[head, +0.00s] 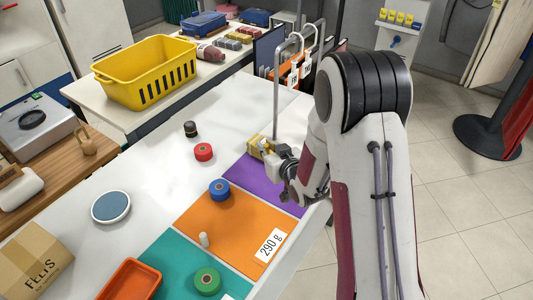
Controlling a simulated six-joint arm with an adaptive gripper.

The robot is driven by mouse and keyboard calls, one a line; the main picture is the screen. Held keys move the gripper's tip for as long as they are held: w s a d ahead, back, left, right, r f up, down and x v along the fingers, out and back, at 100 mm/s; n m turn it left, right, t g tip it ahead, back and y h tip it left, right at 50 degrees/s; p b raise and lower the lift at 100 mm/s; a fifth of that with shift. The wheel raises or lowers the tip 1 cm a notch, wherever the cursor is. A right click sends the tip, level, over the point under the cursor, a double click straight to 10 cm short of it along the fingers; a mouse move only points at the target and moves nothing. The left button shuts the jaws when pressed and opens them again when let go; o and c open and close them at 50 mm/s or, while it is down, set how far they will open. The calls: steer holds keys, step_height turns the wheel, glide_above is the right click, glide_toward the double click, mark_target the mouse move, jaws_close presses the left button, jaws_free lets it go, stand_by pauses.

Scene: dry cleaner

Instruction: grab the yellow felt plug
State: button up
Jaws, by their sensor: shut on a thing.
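My gripper (273,160) is at the far end of the purple mat (246,178), reached in from the right. It is shut on a yellow thing, the yellow felt plug (255,146), which shows at the far-left side of the fingers. The plug is small in view and partly covered by the gripper, so its full shape is hidden. I cannot tell whether it touches the surface below.
Red (203,152), blue (219,189) and green (207,281) plugs and a black-topped piece (190,129) stand nearby. A metal pole (277,95) rises close behind my gripper. An orange tray (130,281) is at the front.

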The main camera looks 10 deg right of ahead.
steer(key=shift+r, duration=0.65)
